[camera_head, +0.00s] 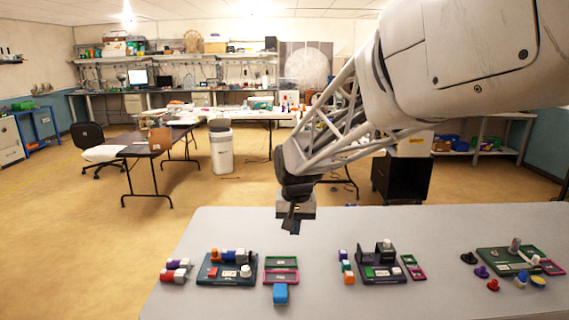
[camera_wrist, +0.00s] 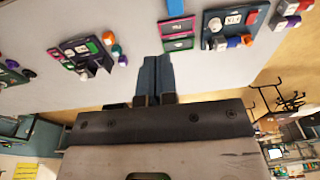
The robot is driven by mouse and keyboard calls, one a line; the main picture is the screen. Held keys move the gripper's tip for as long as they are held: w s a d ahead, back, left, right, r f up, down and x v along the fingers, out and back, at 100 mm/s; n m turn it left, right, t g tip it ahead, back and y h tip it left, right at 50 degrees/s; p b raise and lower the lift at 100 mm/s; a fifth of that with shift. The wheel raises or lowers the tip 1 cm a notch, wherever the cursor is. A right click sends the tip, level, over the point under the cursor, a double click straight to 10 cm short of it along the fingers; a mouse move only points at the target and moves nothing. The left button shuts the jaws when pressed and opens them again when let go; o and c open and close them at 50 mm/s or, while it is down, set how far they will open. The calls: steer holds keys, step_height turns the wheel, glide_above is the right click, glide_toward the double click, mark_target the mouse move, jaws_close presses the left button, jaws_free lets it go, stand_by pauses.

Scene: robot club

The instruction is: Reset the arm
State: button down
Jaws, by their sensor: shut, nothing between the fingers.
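My arm reaches in from the upper right in the head view. My gripper (camera_head: 291,226) hangs above the far edge of the grey table (camera_head: 330,230), pointing down. Its two fingers also show in the wrist view (camera_wrist: 155,78), side by side and closed together with nothing between them. The gripper is apart from everything on the table; the objects lie nearer the front edge of the head view.
Dark trays with small blocks stand at the left (camera_head: 226,274), middle (camera_head: 381,268) and right (camera_head: 507,260) of the table. A green frame (camera_head: 281,262), a pink frame (camera_head: 281,276) and a blue block (camera_head: 280,294) lie between two trays. Bare tabletop separates the groups.

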steer(key=s+d, duration=0.5)
steer(key=s, duration=0.5)
steer(key=s+d+t, duration=0.1)
steer(key=s+d, duration=0.4)
steer(key=s, duration=0.6)
steer(key=s+d, duration=0.6)
steer(key=s, duration=0.5)
steer(key=shift+r, duration=0.25)
